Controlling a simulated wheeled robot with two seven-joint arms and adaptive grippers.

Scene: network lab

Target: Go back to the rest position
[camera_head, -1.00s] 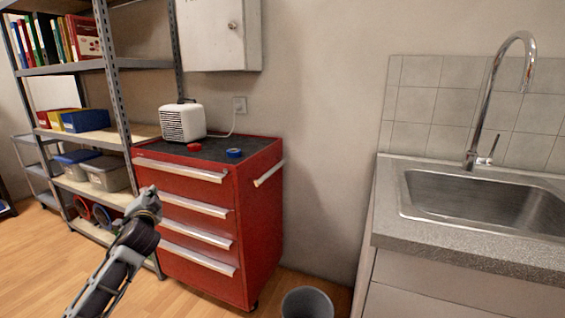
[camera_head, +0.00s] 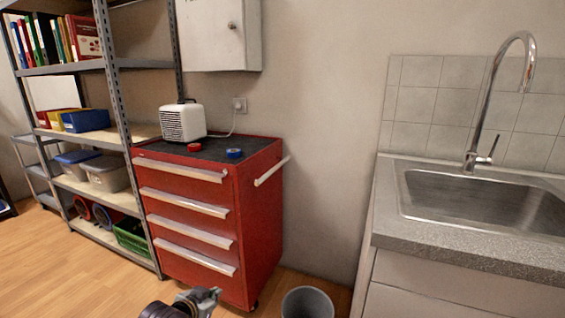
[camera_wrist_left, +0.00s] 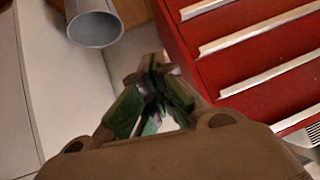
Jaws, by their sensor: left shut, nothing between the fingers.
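My left gripper (camera_head: 208,296) shows at the bottom edge of the head view, low in front of the red tool cabinet (camera_head: 262,215). It is shut and empty. In the left wrist view its fingers (camera_wrist_left: 152,82) meet at the tips, with the red cabinet drawers (camera_wrist_left: 245,50) to the right and the grey bin (camera_wrist_left: 95,27) to the upper left. The fingers appear clear of both. My right gripper is not in view.
A grey bin (camera_head: 307,303) stands on the floor right of the cabinet. The cabinet top holds a white heater (camera_head: 183,122), red tape (camera_head: 194,147) and blue tape (camera_head: 234,153). A shelf unit (camera_head: 118,110) is left, a sink counter (camera_head: 470,240) right. Floor (camera_head: 70,280) at left is clear.

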